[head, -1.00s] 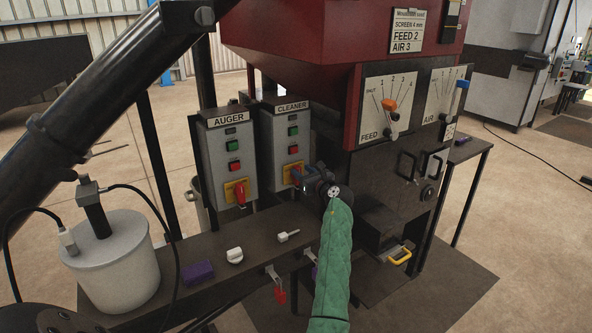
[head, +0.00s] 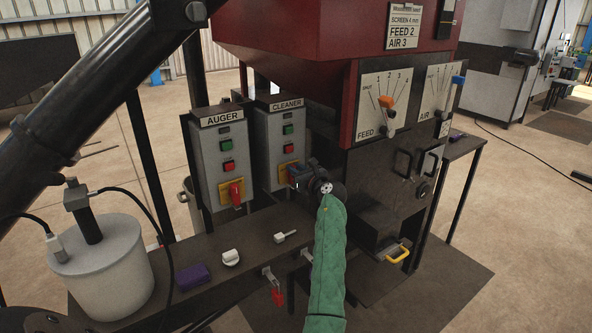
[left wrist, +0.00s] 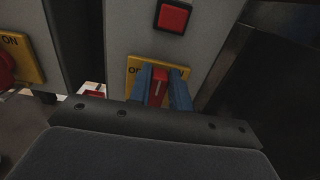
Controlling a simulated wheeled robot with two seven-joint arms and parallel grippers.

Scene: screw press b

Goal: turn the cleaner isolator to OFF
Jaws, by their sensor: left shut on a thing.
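The cleaner box (head: 279,148) is a grey panel labelled CLEANER, with a green and a red button. Its isolator is a red handle on a yellow plate (head: 283,177) low on the box. In the left wrist view the red isolator handle (left wrist: 159,88) stands about upright on the yellow plate (left wrist: 137,67), between the blue fingers. My left gripper (head: 297,178), on a green-sleeved arm, is shut on this handle. It also shows in the left wrist view (left wrist: 160,90). The plate's lettering is partly hidden by the fingers. My right gripper is not in view.
The auger box (head: 220,155) with its own red handle (head: 236,192) stands just left. A white knob (head: 231,257), a purple block (head: 193,277) and a red padlock (head: 277,297) are at the bench (head: 215,245). The red machine (head: 330,50) rises at the right.

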